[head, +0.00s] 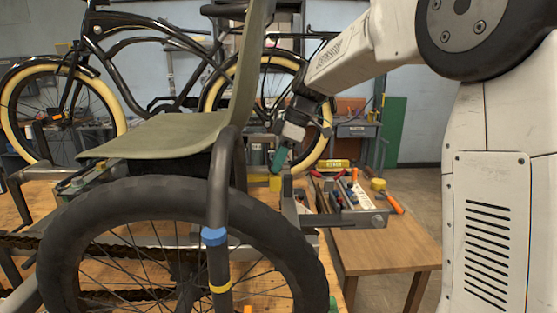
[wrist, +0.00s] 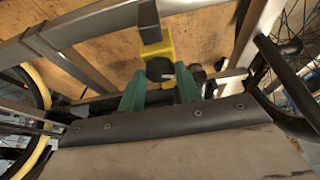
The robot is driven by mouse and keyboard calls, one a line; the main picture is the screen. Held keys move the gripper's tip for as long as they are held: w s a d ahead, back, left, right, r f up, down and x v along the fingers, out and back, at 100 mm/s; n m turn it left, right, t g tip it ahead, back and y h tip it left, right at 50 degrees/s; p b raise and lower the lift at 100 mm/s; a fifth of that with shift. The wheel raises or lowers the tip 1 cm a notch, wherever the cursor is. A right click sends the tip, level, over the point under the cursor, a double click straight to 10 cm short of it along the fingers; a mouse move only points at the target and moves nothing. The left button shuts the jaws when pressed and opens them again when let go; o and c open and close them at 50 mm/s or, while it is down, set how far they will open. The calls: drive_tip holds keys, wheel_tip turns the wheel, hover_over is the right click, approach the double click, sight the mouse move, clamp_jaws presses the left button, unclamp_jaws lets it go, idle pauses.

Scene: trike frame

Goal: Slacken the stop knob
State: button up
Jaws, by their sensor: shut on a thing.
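The stop knob (wrist: 159,69) is a dark round knob with a pale mark on its face, set against a yellow block (wrist: 157,49) on a grey metal bar in the wrist view. My gripper (wrist: 160,75) has its two green fingers on either side of the knob and is shut on it. In the head view my gripper (head: 279,163) reaches down behind the seat, just above the yellow block (head: 275,184). The knob itself cannot be made out in the head view.
The olive seat (head: 165,136) and the large tyre (head: 70,225) stand in front of the gripper. The dark riveted seat edge (wrist: 150,125) lies close below the fingers in the wrist view. A tool tray (head: 355,215) is to the right, on a wooden table (head: 385,250).

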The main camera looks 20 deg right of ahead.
drive_tip(key=shift+n, duration=0.6)
drive_tip(key=shift+n+g, duration=0.3)
drive_tip(key=o, duration=1)
drive_tip(key=shift+c, duration=0.2)
drive_tip(key=shift+d, duration=0.1)
drive_tip(key=v, duration=0.7)
drive_tip(key=shift+r, duration=0.3)
drive_tip(key=shift+d, duration=0.1)
